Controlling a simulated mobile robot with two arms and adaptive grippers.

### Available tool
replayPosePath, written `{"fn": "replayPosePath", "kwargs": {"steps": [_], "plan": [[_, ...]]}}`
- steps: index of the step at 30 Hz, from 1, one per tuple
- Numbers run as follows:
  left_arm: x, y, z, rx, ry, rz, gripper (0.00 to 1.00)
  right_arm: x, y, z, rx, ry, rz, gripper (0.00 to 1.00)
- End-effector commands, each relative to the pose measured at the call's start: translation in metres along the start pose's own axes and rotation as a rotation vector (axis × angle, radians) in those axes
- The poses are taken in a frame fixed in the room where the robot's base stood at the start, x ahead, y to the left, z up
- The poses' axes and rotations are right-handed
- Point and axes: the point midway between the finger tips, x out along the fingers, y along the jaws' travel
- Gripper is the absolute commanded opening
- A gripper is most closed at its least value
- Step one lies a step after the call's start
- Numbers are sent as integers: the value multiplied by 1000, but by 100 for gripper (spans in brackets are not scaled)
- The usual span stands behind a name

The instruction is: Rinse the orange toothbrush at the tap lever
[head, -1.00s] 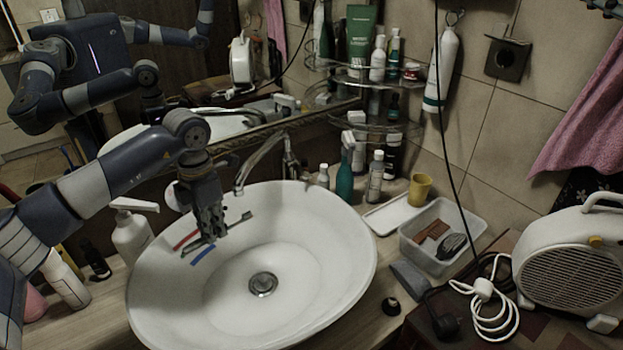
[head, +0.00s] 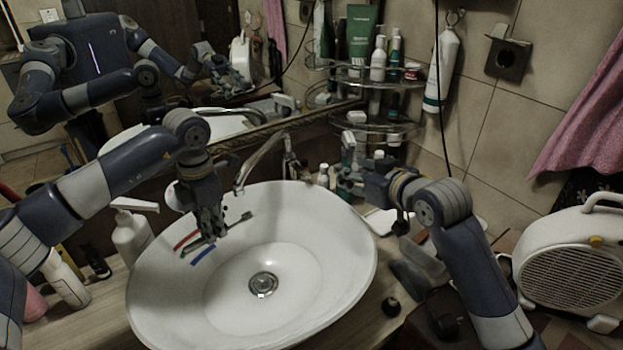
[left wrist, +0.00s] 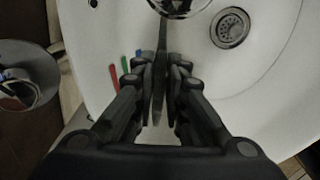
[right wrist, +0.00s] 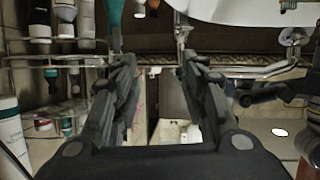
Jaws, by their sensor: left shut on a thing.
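My left gripper (head: 213,232) is over the left side of the white basin (head: 330,285), shut on a slim dark toothbrush (head: 238,221). The brush also shows between the fingers in the left wrist view (left wrist: 161,50); no orange colour is clear on it. Red (left wrist: 115,82), green (left wrist: 126,65) and blue (left wrist: 138,54) strips show beside the left fingers. The chrome tap spout (head: 257,163) arches over the basin's back rim, with the tap lever (head: 288,150) at its right. My right gripper (head: 347,178) is open and empty, right of the tap and apart from it.
Bottles stand behind the right gripper, partly hidden. A corner wire rack (head: 345,83) holds several bottles. A white soap dispenser (head: 131,235) is left of the basin, and a white fan heater (head: 570,265) is at the right. The basin's middle is clear around the drain (head: 263,284).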

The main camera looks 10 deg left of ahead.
Motion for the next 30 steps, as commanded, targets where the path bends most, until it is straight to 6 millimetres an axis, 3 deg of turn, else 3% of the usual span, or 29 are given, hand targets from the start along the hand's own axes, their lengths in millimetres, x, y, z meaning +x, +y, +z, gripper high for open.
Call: {"fn": "replayPosePath", "kwargs": {"steps": [3, 7, 14, 30], "plan": [[0, 0, 0, 0, 0, 0, 0, 10, -28, 15, 31, -12, -29, 40], [0, 0, 0, 0, 0, 0, 0, 15, -42, 22, 47, -18, -42, 40], [0, 0, 0, 0, 0, 0, 0, 34, -46, 24, 50, -21, -46, 40], [0, 0, 0, 0, 0, 0, 0, 110, -48, 25, 49, -22, -45, 40]]}}
